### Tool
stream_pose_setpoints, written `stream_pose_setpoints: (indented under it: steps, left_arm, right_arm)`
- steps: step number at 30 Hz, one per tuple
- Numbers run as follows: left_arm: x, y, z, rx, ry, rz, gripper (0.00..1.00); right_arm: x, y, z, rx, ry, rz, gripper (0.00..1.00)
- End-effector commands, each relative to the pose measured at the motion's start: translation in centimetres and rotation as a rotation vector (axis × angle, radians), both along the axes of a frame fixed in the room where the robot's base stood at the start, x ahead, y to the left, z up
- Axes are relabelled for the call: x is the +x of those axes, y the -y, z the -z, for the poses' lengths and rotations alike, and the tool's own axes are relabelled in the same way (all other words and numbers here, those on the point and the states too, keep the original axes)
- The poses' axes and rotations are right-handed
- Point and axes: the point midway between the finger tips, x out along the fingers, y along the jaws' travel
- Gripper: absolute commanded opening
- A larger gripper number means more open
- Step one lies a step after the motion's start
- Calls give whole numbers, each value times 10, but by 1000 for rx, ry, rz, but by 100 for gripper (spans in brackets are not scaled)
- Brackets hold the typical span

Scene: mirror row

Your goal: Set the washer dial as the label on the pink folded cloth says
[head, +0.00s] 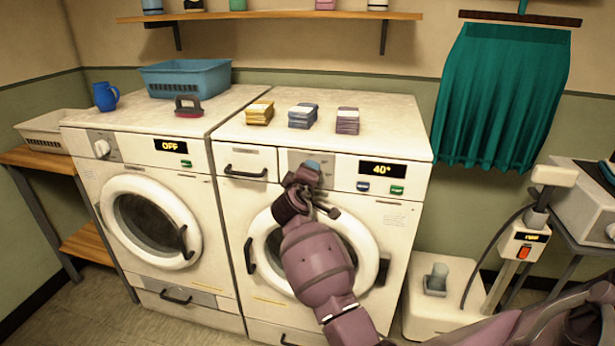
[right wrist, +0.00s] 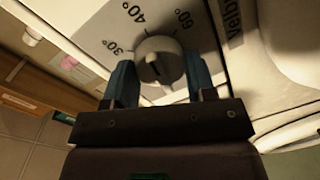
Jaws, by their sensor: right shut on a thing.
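The right washer (head: 400,240) has a display (head: 382,170) that reads 40°. Its round grey dial (right wrist: 159,62) shows in the right wrist view, with 30°, 40° and 60° printed around it. A dark mark on the dial seems to line up roughly with 40°. My right gripper (right wrist: 157,82) is shut on the dial, one finger on each side; in the head view the gripper (head: 312,168) hides the dial. A mauve-pink folded cloth (head: 347,121) lies on the right washer's top; no label on it is readable. My left gripper is not in view.
Yellow (head: 259,113) and blue-grey (head: 303,116) folded cloths lie beside the pink one. The left washer (head: 150,215) shows OFF, with a blue basket (head: 186,78) and an iron-like red-based object (head: 188,106) on top. A white upright device (head: 525,240) stands at right.

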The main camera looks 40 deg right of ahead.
Motion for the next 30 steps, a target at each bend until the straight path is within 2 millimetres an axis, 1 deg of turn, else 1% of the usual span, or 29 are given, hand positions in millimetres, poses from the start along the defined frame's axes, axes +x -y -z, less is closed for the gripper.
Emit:
stream_pose_setpoints:
  steps: [9,10,12,15,24,26,30]
  left_arm:
    - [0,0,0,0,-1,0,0]
    - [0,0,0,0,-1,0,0]
    - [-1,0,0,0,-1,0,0]
    - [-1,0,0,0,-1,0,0]
    - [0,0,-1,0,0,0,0]
    - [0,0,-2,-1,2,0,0]
    - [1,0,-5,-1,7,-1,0]
  right_arm:
    - [0,0,1,2,-1,0,27]
    - [0,0,1,2,-1,0,52]
    - [0,0,1,2,-1,0,63]
    - [0,0,1,1,-1,0,76]
    - [-1,-2,0,1,-1,0,76]
    - [-4,-4,0,1,-1,0,76]
    - [-15,-18,-3,0,1,-2,76]
